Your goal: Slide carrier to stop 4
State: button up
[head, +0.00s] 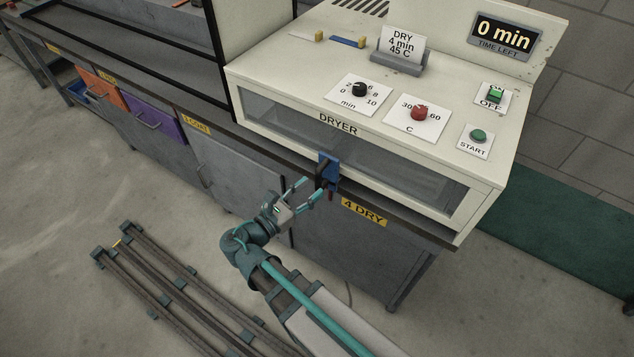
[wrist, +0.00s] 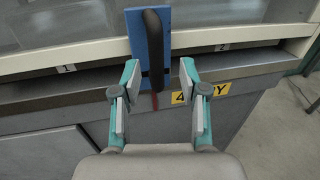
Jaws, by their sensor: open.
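The carrier is a blue plate (head: 333,167) with a black upright handle (head: 322,169), on the dark rail (head: 400,214) along the dryer's front. In the wrist view the blue plate (wrist: 134,40) and handle (wrist: 154,45) stand upright ahead, with a red pointer (wrist: 155,101) below. The yellow "4 DRY" label (head: 365,212) lies just right of the carrier; it also shows in the wrist view (wrist: 213,91). My gripper (head: 310,191) is open in front of the carrier. In the wrist view its fingers (wrist: 159,76) are either side of the handle's lower part; I cannot tell whether they touch it.
The cream dryer (head: 360,60) stands above the rail, with knobs, buttons and a "0 min" display (head: 505,36). A "3 COAT" label (head: 196,127) and purple (head: 155,118) and orange (head: 102,88) fronts lie leftward. Floor tracks (head: 165,290) run at lower left.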

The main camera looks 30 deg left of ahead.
jog(key=v, duration=0.7)
jog(key=shift+s, duration=0.25)
jog(key=shift+a, duration=0.1)
